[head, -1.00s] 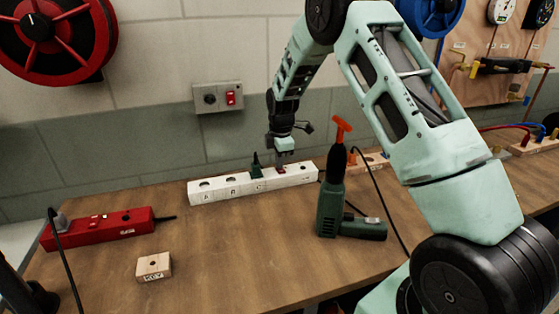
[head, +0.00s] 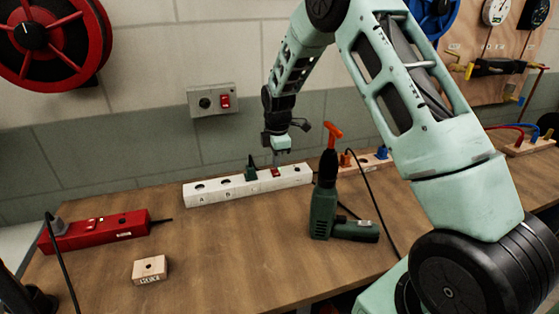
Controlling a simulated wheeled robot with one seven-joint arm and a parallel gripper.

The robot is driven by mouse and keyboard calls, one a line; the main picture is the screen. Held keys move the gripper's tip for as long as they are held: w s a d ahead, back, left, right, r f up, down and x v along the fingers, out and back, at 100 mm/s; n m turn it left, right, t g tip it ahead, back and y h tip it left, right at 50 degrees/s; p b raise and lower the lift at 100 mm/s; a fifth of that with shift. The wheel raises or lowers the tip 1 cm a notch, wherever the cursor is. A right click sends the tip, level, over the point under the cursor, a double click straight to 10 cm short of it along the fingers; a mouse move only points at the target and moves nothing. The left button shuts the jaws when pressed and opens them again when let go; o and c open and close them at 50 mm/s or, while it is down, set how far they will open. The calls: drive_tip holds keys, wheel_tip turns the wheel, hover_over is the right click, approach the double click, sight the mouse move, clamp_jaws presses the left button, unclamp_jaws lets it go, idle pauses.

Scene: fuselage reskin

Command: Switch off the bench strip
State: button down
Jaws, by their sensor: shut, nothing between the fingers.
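The white bench strip (head: 225,190) lies on the bench near the wall, with lettered sockets along its top. A dark green plug (head: 251,170) stands in one of its sockets. A small red switch (head: 275,173) sits on the strip to the right of the plug. My gripper (head: 276,162) points down just above this red switch, shut and empty. A small gap seems to show between the fingertips and the switch. Whether the switch is on or off is too small to tell.
A green drill (head: 325,200) with an orange tip stands right of the strip. A red strip (head: 125,226) with a grey plug lies at left, near a small wooden block (head: 150,269). A grey wall box (head: 213,100) with a red switch is behind.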

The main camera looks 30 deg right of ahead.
wheel_tip(320, 180, up, 11)
drive_tip(key=s+b, duration=0.1)
drive_tip(key=b, duration=0.1)
drive_tip(key=shift+a, duration=0.2)
